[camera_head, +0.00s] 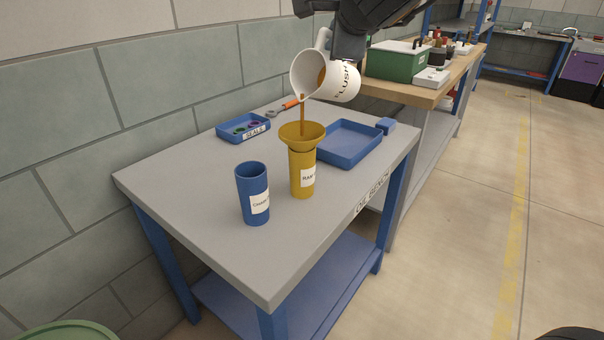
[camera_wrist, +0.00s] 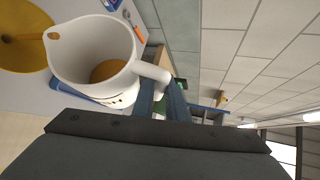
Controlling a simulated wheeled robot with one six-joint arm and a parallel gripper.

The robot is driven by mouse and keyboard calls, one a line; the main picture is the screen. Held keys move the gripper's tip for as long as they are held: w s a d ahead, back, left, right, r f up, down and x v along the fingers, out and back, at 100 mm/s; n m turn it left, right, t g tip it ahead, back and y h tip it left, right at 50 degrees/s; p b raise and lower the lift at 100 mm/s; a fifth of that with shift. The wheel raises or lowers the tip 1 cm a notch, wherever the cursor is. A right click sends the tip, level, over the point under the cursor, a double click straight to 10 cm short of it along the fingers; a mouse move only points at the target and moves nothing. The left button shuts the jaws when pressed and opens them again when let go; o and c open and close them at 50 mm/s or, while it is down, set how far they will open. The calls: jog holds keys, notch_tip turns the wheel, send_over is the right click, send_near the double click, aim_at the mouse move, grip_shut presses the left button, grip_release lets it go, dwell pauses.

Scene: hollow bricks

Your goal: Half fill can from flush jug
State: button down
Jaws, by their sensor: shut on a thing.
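My gripper (camera_head: 347,48) is shut on the handle of the white flush jug (camera_head: 338,80), labelled FLUSH. The jug is tilted left, and a brown stream (camera_head: 302,115) falls from its lip into the yellow funnel (camera_head: 302,132). The funnel sits on top of a yellow can (camera_head: 301,185) labelled RAW, upright on the bench; its inside and level are hidden. In the wrist view the jug (camera_wrist: 95,50) holds brown liquid (camera_wrist: 107,70), with the funnel (camera_wrist: 20,45) at the left. A blue can (camera_head: 250,185), its label partly readable, stands to the left of the yellow can.
The grey bench (camera_head: 215,230) has clear room at its front and left. A blue SEALS tray (camera_head: 232,136), an orange-handled tool (camera_head: 290,104), an empty blue tray (camera_head: 350,150) and a small blue block (camera_head: 386,125) lie behind. A wooden bench with a green box (camera_head: 395,63) stands beyond.

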jog(key=shift+s+a+b, duration=0.15)
jog(key=shift+b, duration=0.3)
dwell(0.5)
dwell(0.5)
